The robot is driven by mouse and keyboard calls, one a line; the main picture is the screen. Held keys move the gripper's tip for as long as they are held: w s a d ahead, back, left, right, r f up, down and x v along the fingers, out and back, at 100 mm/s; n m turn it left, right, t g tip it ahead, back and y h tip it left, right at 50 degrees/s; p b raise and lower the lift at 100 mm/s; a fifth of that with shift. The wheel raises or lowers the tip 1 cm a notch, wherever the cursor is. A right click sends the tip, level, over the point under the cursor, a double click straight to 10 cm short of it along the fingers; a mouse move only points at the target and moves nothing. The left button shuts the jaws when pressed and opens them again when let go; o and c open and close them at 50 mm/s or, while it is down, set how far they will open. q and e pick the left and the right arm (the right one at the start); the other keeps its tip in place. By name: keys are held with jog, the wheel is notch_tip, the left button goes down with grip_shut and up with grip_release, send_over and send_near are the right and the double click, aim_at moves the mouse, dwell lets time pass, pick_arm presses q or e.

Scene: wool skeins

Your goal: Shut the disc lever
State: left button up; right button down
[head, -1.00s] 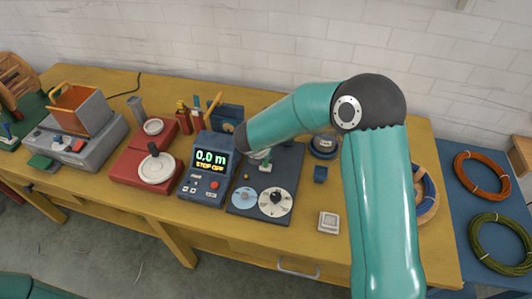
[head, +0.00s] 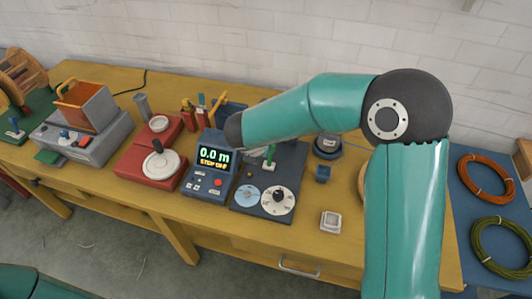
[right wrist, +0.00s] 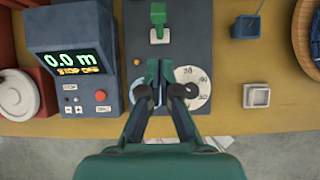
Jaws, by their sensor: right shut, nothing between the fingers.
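The dark disc panel (head: 290,185) lies on the yellow bench, with a pale blue disc (head: 248,196) and a white numbered dial (head: 278,201) near its front. Its lever with a green handle (head: 269,157) stands behind the discs; it also shows at the top of the right wrist view (right wrist: 158,15), on a white base. My right gripper (right wrist: 160,68) is shut and empty over the panel, between the discs and in front of the lever, apart from it. It partly hides both discs. My left gripper is not in view.
A blue meter box (head: 210,168) reading "0.0 m" and "STOP OFF" stands left of the panel. Further left are a red unit (head: 140,172) and a grey machine (head: 95,140). A small white dish (head: 331,222) and a blue cup (head: 323,173) sit to the right.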

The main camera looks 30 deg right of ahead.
jog(key=v, duration=0.4)
jog(key=shift+w+d+r, duration=0.15)
jog(key=shift+r, duration=0.45)
jog(key=shift+f, duration=0.1)
